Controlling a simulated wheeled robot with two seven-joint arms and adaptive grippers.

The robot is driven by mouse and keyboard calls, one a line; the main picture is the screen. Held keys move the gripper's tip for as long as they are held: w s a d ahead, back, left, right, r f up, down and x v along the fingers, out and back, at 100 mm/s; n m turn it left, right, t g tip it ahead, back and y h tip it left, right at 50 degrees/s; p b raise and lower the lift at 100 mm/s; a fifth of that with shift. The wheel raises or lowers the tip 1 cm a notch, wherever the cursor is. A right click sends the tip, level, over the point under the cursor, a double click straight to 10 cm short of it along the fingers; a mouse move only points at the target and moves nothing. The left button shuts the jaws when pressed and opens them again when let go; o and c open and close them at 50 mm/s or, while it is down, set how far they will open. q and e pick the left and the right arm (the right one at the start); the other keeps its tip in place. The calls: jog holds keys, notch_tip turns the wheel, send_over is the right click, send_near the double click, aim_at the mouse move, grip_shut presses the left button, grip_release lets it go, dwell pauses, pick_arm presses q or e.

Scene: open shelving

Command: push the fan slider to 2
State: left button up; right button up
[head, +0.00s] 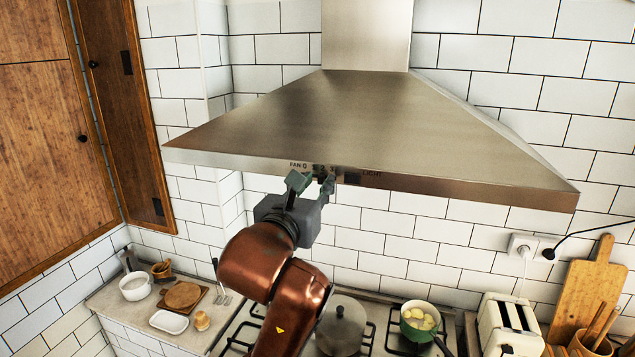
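The steel range hood (330,115) hangs on the tiled wall. Its front edge carries a small control strip with a "FAN 0" label at left and a "LIGHT" label at right. The fan slider (319,169) is a small dark part just right of the "FAN 0" label. It is partly covered by my gripper, so its exact setting cannot be read. My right gripper (313,181) is raised to the strip from below, fingertips at or just in front of it. Its fingers are apart with nothing seen between them; contact with the slider cannot be told. My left gripper is not in view.
Below is a gas hob with a lidded pot (340,325) and a green pot (420,323) of food. A toaster (508,325) and cutting board (588,288) stand at right. Wooden cabinets (50,150) are at left. Space in front of the hood edge is clear.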

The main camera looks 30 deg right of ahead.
jog(key=v, duration=1.1)
jog(key=shift+w, duration=0.15)
